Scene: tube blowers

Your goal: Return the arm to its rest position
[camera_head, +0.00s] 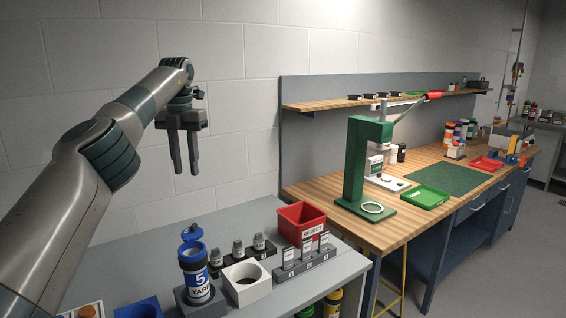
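My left arm comes in from the left edge and reaches up and across in front of the white block wall. My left gripper (186,172) hangs at its end with the fingers pointing down. The two fingers are apart with an empty gap between them, so it is open. It is high above the grey table (125,262) and touches nothing. My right arm and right gripper are not in view.
Below stand a blue-lidded tube labelled 5 (197,283) in a dark holder, a white block (247,284) with a hole, racks of small bottles, and a red bin (301,223). A wooden workbench (405,232) with a green press (360,165) stands right. Space around the gripper is clear.

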